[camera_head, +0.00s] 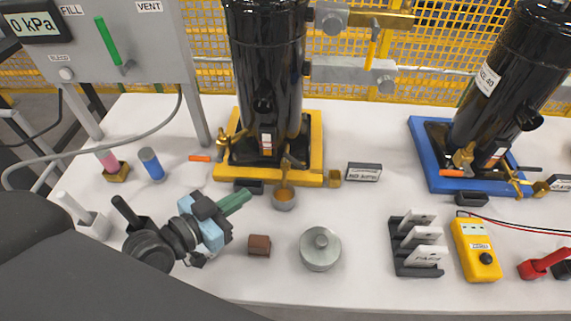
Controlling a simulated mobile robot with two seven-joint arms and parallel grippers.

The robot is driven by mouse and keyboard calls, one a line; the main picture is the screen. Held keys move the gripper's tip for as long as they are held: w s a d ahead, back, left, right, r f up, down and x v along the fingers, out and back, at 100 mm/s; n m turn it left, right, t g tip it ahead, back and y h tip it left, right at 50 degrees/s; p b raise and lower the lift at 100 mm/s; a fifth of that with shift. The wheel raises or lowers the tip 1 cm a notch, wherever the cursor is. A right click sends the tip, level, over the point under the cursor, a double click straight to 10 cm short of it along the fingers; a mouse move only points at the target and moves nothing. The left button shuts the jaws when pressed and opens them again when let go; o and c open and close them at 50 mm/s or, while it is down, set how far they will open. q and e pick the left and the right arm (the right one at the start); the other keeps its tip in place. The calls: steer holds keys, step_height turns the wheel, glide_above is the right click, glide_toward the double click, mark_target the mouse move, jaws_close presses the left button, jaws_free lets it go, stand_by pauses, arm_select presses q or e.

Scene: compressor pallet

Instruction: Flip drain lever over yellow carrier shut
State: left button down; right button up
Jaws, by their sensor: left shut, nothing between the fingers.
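The yellow carrier (318,140) holds a black upright compressor (265,75) at the back centre. A small brass drain fitting (288,163) sits at the carrier's front, with a small metal cup (284,200) below it and amber colour between them. The drain lever's exact position is too small to tell. An orange handle (199,158) sticks out left of the carrier beside a brass valve. My left gripper (245,197) has green fingers, shut and empty, left of the cup and in front of the carrier, apart from the drain fitting. My right gripper is not in view.
A round metal weight (320,249) and a brown block (259,245) stand in front. A black rack (417,243) and yellow meter (476,250) are right. A blue carrier (425,150) holds another compressor. A grey gauge panel (130,45) stands back left.

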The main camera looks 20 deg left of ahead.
mark_target(295, 164)
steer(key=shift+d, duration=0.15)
arm_select(q)
steer(key=p+x, duration=0.1)
steer(key=x, duration=1.2)
steer(key=shift+w+d, duration=0.2)
steer(key=shift+w, duration=0.25)
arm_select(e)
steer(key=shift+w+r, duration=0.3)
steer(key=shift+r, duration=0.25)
